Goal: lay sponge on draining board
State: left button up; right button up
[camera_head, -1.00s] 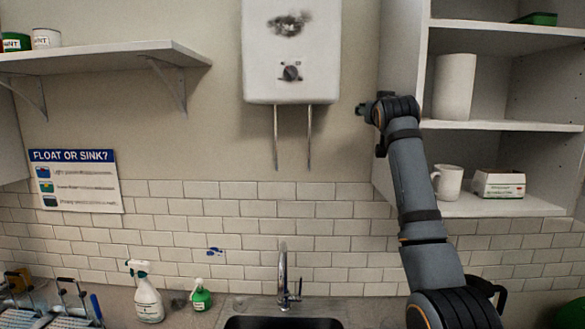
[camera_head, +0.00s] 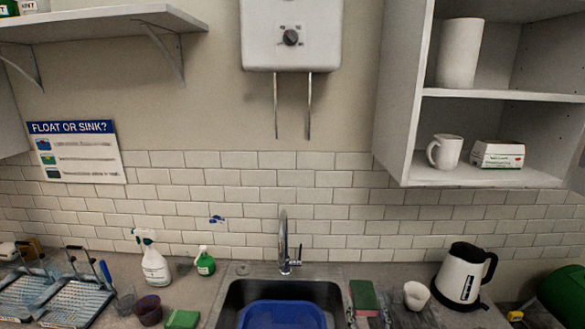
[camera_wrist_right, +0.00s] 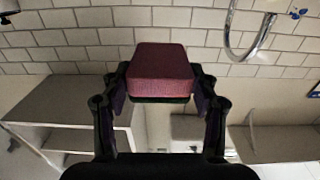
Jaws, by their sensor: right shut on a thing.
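The sponge (camera_head: 363,294), a block with a green face and a dark red body, is just right of the sink at the bottom of the head view. My right gripper (camera_head: 368,317) is shut on it, mostly cut off by the lower edge. In the right wrist view the sponge (camera_wrist_right: 161,70) sits between both fingers of the right gripper (camera_wrist_right: 160,97), its dark red face showing. A grey ribbed surface (camera_head: 75,303) with wire racks, which looks like the draining board, lies at the far left of the counter. My left gripper is not in view.
A blue basin (camera_head: 283,316) sits in the dark sink (camera_head: 236,298), below the tap (camera_head: 283,243). A green block (camera_head: 182,319), brown cup (camera_head: 148,311), spray bottle (camera_head: 153,264) and green bottle (camera_head: 205,262) stand left. A white cup (camera_head: 416,296) and kettle (camera_head: 463,272) stand right.

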jog(key=s+f+y, duration=0.1)
jog(key=s+f, duration=0.3)
jog(key=s, duration=0.5)
jog(key=shift+n, duration=0.3)
jog(key=f+b, duration=1.2)
jog(key=b, duration=0.1)
jog(key=shift+w+a+f, duration=0.1)
jog(key=shift+a+f, duration=0.2)
jog(key=shift+f, duration=0.05)
